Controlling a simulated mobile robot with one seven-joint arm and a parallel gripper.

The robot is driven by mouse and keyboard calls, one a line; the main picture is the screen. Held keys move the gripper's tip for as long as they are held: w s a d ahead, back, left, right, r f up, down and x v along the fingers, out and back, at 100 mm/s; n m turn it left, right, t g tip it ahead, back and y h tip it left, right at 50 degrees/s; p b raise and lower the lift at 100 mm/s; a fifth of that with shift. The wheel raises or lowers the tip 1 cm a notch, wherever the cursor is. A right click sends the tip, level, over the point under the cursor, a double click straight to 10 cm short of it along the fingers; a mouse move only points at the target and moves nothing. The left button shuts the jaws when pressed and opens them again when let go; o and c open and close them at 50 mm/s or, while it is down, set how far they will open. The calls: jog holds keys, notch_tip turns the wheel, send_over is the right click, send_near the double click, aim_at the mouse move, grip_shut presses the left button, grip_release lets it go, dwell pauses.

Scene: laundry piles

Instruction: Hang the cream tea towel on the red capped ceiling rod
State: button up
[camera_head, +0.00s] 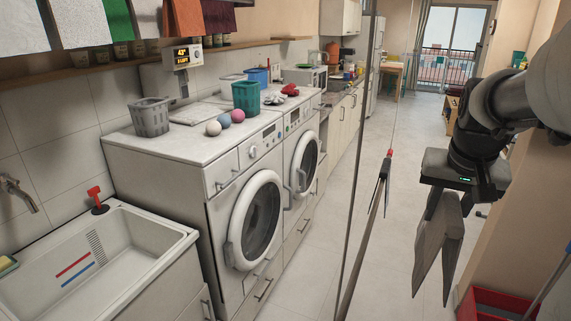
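Several cloths hang along the top left edge, cut off by the frame. Among them are a pale speckled cloth (22,27), a whitish cloth (80,22) and a small pale cloth (149,14); I cannot tell which is the cream tea towel. A slim dark rod (372,215) with a red cap (390,152) slants up in the middle, with a thin cord rising from near its capped end. My gripper (434,299) points down at the right, apart from the rod. Its grey tapered fingers have a gap between their tips, and no cloth shows between them.
A sink (150,225) stands at the left. Two white machines (165,145) carry a grey basket (150,117), coloured balls (224,121) and a teal basket (246,97). A red crate (490,300) lies at lower right. The floor (335,210) around the rod is clear.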

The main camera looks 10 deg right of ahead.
jog(key=p, duration=0.1)
send_over(362, 249)
jog(key=f+b, duration=0.4)
jog(key=f, duration=0.1)
jog(key=f+b, duration=0.4)
jog(key=f, duration=0.1)
jog(key=f+b, duration=0.5)
jog(key=f, duration=0.1)
jog(key=shift+w+d+f, duration=0.1)
jog(key=shift+w+d, duration=0.15)
dwell(1.3)
dwell(0.4)
jog(key=o, duration=1.2)
